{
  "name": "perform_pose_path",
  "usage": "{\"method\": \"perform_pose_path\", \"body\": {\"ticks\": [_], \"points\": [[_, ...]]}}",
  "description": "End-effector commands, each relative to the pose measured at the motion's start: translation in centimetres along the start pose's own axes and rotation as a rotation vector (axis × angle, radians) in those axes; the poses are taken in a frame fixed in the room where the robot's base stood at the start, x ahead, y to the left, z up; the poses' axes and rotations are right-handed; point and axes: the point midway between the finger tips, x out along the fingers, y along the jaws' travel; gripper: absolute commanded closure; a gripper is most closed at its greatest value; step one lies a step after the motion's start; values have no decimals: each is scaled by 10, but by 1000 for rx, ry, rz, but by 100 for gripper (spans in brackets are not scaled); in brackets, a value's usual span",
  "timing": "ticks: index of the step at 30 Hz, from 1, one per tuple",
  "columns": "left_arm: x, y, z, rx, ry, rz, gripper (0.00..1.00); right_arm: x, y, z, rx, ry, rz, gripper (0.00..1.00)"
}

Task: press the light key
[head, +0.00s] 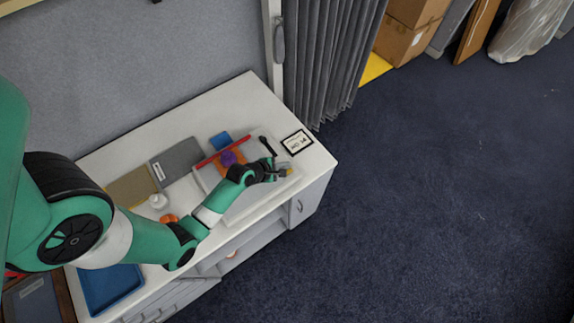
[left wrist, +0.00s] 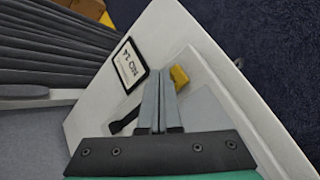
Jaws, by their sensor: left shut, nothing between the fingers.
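My left gripper (head: 284,173) is shut and empty over the right part of a pale tray or panel (head: 246,208) on the white cabinet top. In the left wrist view its two grey fingers (left wrist: 160,78) lie together. A small yellow block-like piece (left wrist: 179,77) sits just right of the fingertips; I cannot tell whether they touch. It shows only as a small spot in the head view (head: 290,171). I cannot tell for sure whether this piece is the light key. My right gripper is not in view.
A black-framed card (head: 297,142) and a slim black item (head: 267,146) lie near the gripper. The floor at right is clear.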

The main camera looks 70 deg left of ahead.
Motion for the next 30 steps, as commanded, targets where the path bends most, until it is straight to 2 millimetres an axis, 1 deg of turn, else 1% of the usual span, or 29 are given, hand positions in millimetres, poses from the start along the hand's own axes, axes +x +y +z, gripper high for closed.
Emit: {"method": "perform_pose_path", "body": {"ticks": [10, 18, 30], "points": [[0, 0, 0, 0, 0, 0, 100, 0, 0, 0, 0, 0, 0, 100], [7, -5, -5, 0, 0, 1, 100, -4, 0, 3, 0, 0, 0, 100], [7, -5, -5, 0, 0, 0, 100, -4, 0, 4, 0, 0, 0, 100]]}}
